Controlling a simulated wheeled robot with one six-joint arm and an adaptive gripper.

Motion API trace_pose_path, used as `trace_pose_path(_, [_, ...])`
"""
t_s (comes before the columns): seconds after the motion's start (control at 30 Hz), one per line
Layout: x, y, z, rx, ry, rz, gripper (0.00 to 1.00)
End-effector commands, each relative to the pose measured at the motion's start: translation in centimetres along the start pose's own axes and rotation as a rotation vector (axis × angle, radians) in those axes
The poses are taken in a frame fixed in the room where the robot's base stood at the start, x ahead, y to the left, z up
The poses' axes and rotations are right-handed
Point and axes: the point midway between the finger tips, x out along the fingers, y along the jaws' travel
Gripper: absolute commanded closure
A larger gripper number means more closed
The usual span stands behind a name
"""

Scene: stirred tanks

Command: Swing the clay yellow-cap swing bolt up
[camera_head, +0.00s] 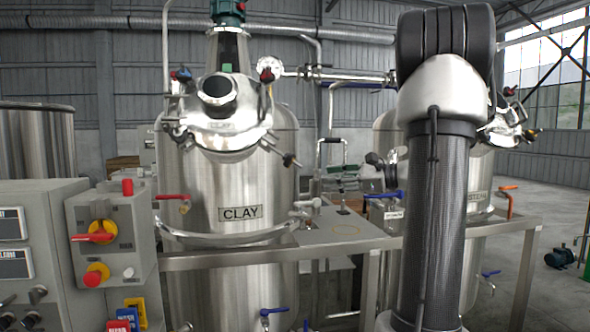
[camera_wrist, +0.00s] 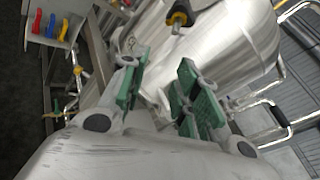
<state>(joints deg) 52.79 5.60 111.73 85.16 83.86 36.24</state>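The clay tank (camera_head: 215,185) is a steel vessel with a "CLAY" plate, left of centre in the head view. Its lid (camera_head: 230,130) has several dark-knobbed fittings around the rim; one dark knob (camera_head: 290,160) sticks out at the right. I cannot make out a yellow cap on them there. In the wrist view, a black knob with a yellow cap (camera_wrist: 180,17) stands at the top centre against a steel vessel (camera_wrist: 225,45). My gripper (camera_wrist: 160,75) is open, green pads apart, with nothing held between them. The knob is beyond the fingertips, apart from them.
A control cabinet (camera_head: 35,250) with a red-yellow switch (camera_head: 98,232) stands at the left. A steel frame table (camera_head: 340,235) stands right of the clay tank. Bent metal rails (camera_wrist: 265,115) lie right of my gripper. My arm blocks part of another tank (camera_head: 478,190).

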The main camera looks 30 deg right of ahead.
Motion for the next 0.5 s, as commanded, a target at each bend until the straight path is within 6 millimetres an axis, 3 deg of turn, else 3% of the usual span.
trace_pose_path(0.13, [0.5,-1.6,3.1,0.107,-0.116,-0.045,0.69])
trace_pose_path(0.27, [1.0,-1.4,3.4,0.153,-0.125,-0.032,0.69])
trace_pose_path(0.5, [4.8,-1.4,3.8,0.154,-0.125,-0.028,0.69])
